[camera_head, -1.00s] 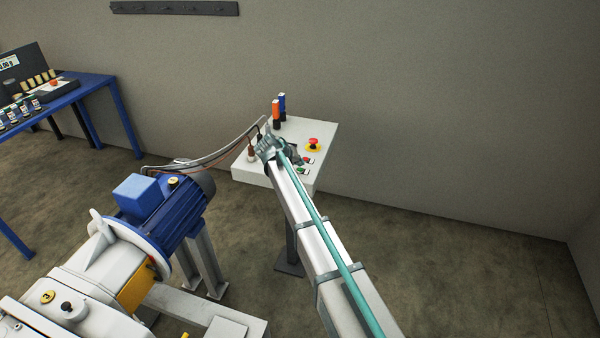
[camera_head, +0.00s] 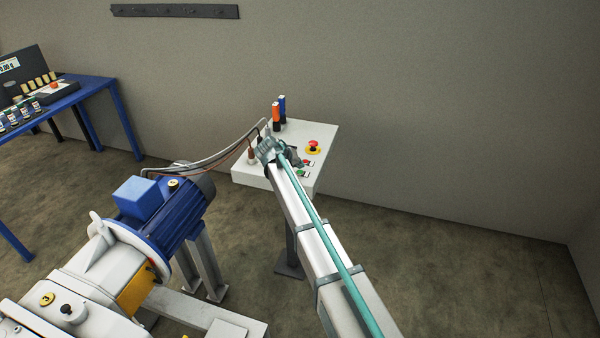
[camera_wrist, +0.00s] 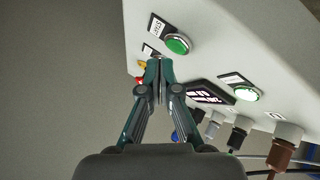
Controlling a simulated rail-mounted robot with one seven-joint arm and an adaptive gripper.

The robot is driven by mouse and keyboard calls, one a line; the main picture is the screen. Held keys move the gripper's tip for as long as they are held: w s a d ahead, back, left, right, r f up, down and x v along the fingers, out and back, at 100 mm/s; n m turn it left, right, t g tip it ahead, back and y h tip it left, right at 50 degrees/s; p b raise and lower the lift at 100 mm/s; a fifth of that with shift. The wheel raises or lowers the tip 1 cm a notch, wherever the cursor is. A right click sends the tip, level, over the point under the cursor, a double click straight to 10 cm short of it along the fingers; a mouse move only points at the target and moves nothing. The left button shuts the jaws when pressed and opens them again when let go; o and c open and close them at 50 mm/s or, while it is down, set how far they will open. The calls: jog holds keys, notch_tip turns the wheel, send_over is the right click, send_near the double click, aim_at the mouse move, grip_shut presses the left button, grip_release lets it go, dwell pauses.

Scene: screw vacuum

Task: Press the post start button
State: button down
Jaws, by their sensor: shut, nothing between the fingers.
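The post is a pale box (camera_head: 325,140) on a stand, seen in the head view beyond my arm. Its green start button (camera_head: 301,172) shows beside my arm there. In the wrist view the round green button (camera_wrist: 178,44), with a black START label, sits on the pale panel (camera_wrist: 225,35). My gripper (camera_wrist: 160,62) is shut and empty, its tips a little below and left of the green button in the picture. I cannot tell how far the tips are from the panel. In the head view my gripper (camera_head: 293,156) is small and partly hidden by my wrist.
A red emergency stop (camera_head: 313,146) sits on the post's right side. The wrist view shows a lit white button (camera_wrist: 246,93), a dark display (camera_wrist: 207,93) and plugged cables (camera_wrist: 285,145). A blue motor (camera_head: 165,215) stands left of my arm.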

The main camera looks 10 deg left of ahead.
jog(key=shift+f, duration=0.1)
dwell(0.3)
jog(key=shift+f+b, duration=0.35)
jog(key=shift+b, duration=0.15)
